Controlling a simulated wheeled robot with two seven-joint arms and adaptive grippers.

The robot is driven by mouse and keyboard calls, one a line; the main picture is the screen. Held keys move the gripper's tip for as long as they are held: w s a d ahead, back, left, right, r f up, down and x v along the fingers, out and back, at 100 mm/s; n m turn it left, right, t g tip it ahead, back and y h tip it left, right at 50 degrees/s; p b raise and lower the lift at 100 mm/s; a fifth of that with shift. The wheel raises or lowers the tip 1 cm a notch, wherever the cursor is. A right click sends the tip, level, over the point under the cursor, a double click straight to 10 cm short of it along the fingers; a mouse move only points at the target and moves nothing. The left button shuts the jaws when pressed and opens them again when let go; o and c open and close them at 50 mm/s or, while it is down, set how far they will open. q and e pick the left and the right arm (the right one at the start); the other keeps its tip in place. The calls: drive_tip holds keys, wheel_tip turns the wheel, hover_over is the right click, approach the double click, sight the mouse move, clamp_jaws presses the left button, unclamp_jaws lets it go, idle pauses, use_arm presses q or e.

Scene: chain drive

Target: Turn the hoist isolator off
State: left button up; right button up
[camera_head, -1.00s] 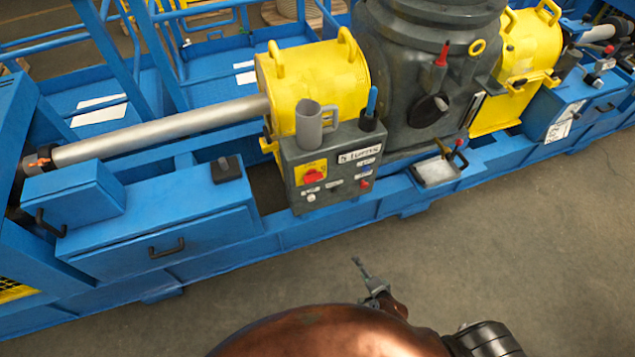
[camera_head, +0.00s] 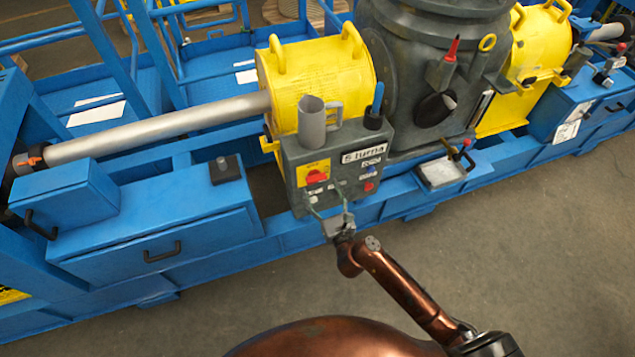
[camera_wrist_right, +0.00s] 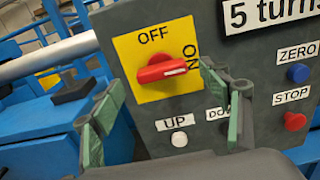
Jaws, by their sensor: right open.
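The hoist isolator is a red rotary knob (camera_wrist_right: 161,70) on a yellow plate (camera_wrist_right: 137,50) marked OFF at the top and ON at the right. Its white-marked end points right, at ON. The knob also shows in the head view (camera_head: 316,177), on the dark grey control box (camera_head: 325,152). My right gripper (camera_head: 329,206) is open in front of the box's lower part. In the wrist view its green-padded fingers (camera_wrist_right: 165,120) stand either side below the knob, apart from it, with nothing between them. My left gripper is not in view.
Below the knob are a white UP button (camera_wrist_right: 179,139) and a partly hidden DOWN label. A blue ZERO button (camera_wrist_right: 298,73) and red STOP button (camera_wrist_right: 294,121) lie to the right. A grey mug (camera_head: 312,122) stands on the box. The floor in front is clear.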

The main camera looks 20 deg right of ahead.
sight(317, 182)
drive_tip(key=shift+w+f+b, duration=0.1)
drive_tip(key=shift+w+b, duration=0.25)
drive_tip(key=shift+w, duration=1.5)
drive_tip(key=shift+c, duration=0.7)
